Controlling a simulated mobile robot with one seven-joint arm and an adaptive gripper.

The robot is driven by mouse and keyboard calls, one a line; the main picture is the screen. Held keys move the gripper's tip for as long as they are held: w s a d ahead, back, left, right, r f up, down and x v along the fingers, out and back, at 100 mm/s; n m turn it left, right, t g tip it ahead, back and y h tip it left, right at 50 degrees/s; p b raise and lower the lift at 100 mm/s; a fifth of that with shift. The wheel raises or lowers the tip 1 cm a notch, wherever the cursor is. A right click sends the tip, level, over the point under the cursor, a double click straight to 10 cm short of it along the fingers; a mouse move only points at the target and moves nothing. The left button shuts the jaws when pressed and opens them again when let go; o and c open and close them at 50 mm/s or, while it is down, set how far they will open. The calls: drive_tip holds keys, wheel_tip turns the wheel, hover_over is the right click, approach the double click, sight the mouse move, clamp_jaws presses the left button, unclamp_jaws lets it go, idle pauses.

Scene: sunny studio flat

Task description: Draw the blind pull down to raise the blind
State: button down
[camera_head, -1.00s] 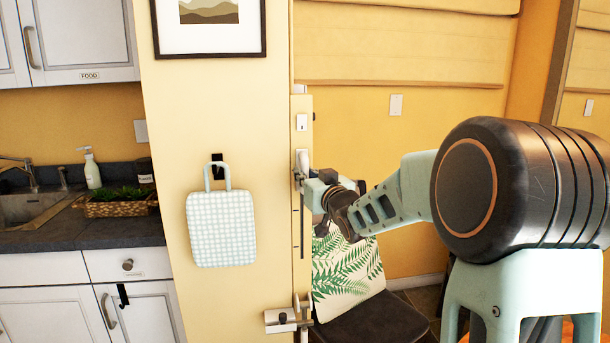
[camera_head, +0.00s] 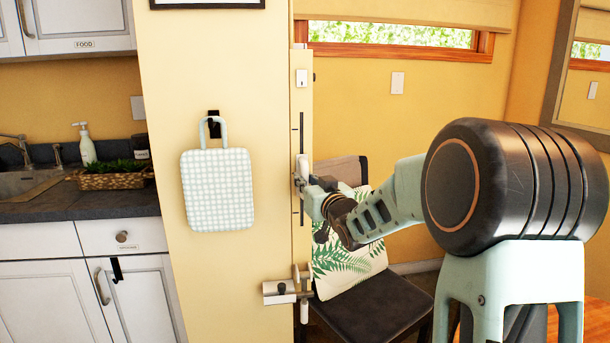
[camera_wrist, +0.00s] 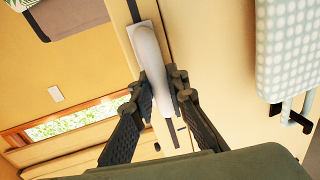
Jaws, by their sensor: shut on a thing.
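The blind pull is a pale, rounded handle (camera_head: 300,168) on a dark vertical slot in the narrow edge of the wall. It shows larger in the wrist view (camera_wrist: 148,52). My gripper (camera_wrist: 160,88) is shut on it, with one dark finger on each side. In the head view my gripper (camera_head: 312,192) is small and partly hides the handle. The blind (camera_head: 420,12) is a tan panel at the top. A strip of window (camera_head: 400,35) with a wooden frame and greenery shows below its edge.
A checked bag (camera_head: 217,190) hangs on a wall hook left of the slot. A metal bracket (camera_head: 282,291) sticks out low on the wall edge. A chair (camera_head: 375,312) with a leaf-print cushion (camera_head: 345,255) stands below my arm. Kitchen counter (camera_head: 80,210) lies to the left.

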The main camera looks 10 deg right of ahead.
wheel_tip(320, 180, down, 12)
drive_tip(key=b, duration=0.7)
drive_tip(key=shift+f+b, duration=0.1)
drive_tip(key=shift+b, duration=0.25)
drive_tip(key=shift+f, duration=0.15)
drive_tip(key=c, duration=2.1)
unclamp_jaws()
drive_tip(key=shift+o, duration=1.1)
drive_tip(key=shift+r, duration=0.2)
drive_tip(key=shift+s+r, duration=0.1)
drive_tip(key=shift+s, duration=0.05)
drive_tip(key=s+d, duration=0.2)
drive_tip(key=s, duration=0.9)
drive_tip(key=shift+s+d, duration=0.2)
drive_tip(key=shift+s, duration=0.05)
